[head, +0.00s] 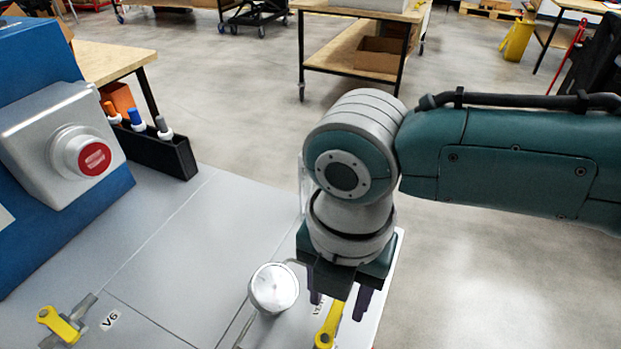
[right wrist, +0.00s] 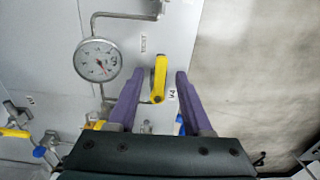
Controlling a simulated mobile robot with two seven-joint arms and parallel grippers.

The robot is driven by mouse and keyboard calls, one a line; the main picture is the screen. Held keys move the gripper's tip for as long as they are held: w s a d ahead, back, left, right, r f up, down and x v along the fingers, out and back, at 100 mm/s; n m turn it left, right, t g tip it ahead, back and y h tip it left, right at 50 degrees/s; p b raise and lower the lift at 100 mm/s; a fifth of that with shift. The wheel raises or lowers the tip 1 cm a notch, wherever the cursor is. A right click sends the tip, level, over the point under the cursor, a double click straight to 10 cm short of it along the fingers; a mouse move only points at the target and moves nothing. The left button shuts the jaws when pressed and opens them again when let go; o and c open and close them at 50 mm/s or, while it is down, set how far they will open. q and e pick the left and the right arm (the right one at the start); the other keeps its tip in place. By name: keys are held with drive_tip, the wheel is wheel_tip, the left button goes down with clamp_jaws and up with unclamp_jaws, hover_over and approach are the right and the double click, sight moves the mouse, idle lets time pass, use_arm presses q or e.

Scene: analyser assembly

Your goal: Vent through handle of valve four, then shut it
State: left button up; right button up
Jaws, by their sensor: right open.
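The yellow handle of valve four (right wrist: 159,80) stands in the middle of the right wrist view, beside a label that seems to read V4. It points up the picture, roughly in line with the fingers. A VENT label (right wrist: 143,45) is above it to the left. In the head view the handle (head: 329,326) shows partly below my right gripper (head: 338,303). My right gripper (right wrist: 160,76) is open, with one purple finger on each side of the handle and a gap to both. Whether the fingertips are down at its height is hard to tell. My left gripper is out of view.
A round pressure gauge (right wrist: 98,60) with thin piping stands just left of the handle. Valve V6 (head: 62,325) has a yellow handle at the lower left. A grey box with a red button (head: 94,158) and a black pen holder (head: 168,157) stand farther back.

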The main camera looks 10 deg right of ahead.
sight(337, 308)
wheel_tip(337, 308, up, 10)
drive_tip(key=p, duration=0.1)
drive_tip(key=shift+f+p, duration=0.2)
drive_tip(key=shift+p, duration=0.1)
